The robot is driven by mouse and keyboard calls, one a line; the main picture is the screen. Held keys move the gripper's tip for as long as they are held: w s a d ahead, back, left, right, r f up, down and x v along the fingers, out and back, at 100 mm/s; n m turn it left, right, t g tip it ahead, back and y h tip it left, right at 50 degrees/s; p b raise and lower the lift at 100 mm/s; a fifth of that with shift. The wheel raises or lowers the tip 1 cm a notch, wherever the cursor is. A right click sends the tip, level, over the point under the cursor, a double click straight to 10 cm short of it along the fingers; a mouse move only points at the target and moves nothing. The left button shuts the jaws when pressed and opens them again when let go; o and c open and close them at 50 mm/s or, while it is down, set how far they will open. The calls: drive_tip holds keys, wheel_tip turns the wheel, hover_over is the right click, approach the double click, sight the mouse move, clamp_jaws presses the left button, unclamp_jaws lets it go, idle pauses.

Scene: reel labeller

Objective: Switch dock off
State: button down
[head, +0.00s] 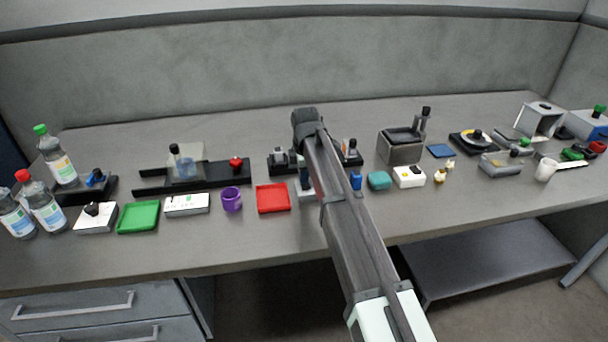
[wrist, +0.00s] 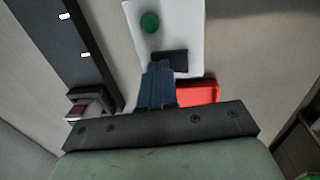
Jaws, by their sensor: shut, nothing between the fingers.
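My gripper (wrist: 158,70) is shut and empty in the wrist view, its dark blue fingers together. The fingertips lie over the lower end of a white panel (wrist: 178,30). The panel carries a round green button (wrist: 149,22) and a dark block (wrist: 170,61) just beyond the fingertips. I cannot tell whether the fingers touch the block. A red piece (wrist: 200,92) shows to the right of the fingers, partly hidden by the gripper body. In the head view my arm hides most of this spot. I cannot tell for sure which device is the dock.
A dark rail (wrist: 62,45) with white marks runs left of the panel. In the head view, a red tray (head: 272,198), purple mug (head: 231,200) and green tray (head: 138,217) stand left of my arm; a grey machine (head: 401,147) and teal block (head: 379,180) stand right. Bottles (head: 47,204) crowd the far left.

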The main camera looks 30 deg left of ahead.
drive_tip(key=shift+s+d+f, duration=0.15)
drive_tip(key=shift+s+f, duration=0.05)
drive_tip(key=shift+s+d, duration=0.45)
drive_tip(key=shift+d, duration=0.05)
drive_tip(key=shift+r, duration=0.1)
drive_tip(key=shift+r, duration=0.5)
wheel_tip(320, 180, up, 13)
drive_tip(key=s+d, duration=0.1)
idle(0.4)
